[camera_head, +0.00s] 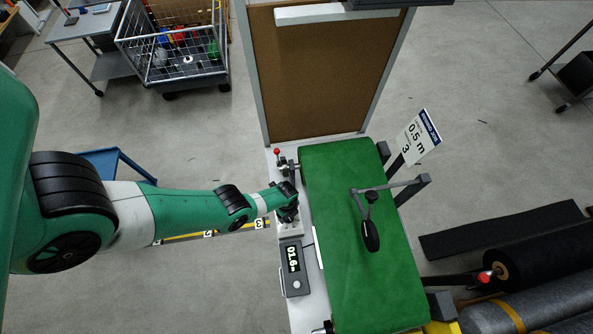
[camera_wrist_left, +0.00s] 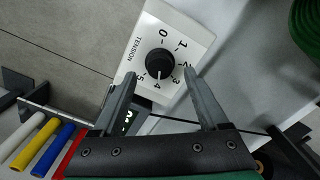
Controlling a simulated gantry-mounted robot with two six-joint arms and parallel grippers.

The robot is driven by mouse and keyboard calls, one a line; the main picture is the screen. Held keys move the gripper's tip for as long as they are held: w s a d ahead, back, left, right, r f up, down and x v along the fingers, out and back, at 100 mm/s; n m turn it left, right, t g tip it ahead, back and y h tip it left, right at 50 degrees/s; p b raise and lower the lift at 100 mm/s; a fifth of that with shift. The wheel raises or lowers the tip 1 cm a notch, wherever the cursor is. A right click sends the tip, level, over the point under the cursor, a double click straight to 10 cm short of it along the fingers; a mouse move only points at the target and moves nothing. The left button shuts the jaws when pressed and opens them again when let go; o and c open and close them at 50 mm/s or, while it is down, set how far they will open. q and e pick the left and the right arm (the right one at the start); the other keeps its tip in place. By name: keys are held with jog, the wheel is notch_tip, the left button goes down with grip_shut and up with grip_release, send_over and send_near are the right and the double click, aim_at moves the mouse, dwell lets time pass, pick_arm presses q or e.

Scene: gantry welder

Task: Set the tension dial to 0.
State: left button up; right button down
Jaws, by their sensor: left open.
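The tension dial (camera_wrist_left: 160,63) is a round black knob on a white box labelled TENSION, with numbers 0 to 5 around it. Its pale mark appears to point down in the left wrist view, at about 4. My left gripper (camera_wrist_left: 160,79) is open and empty. Its two fingers reach toward the dial, one on each side of it in the picture, and neither visibly touches the knob. In the head view my left gripper (camera_head: 289,208) is over the white box beside the green bed, and hides the dial. My right gripper is not in view.
A display (camera_head: 293,268) reading 01.6 m sits just in front of the box. The green bed (camera_head: 345,190) lies to its right, with a black-handled crank (camera_head: 371,235) over it. A red-tipped lever (camera_head: 277,153) stands behind. Colored rods (camera_wrist_left: 42,145) show in the wrist view.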

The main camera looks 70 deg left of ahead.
aim_at(288, 216)
pick_arm(q)
notch_tip(288, 216, down, 3)
jog(key=shift+s+b, duration=0.1)
jog(key=shift+b, duration=0.7)
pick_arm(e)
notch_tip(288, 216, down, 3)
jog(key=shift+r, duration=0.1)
pick_arm(q)
grip_shut()
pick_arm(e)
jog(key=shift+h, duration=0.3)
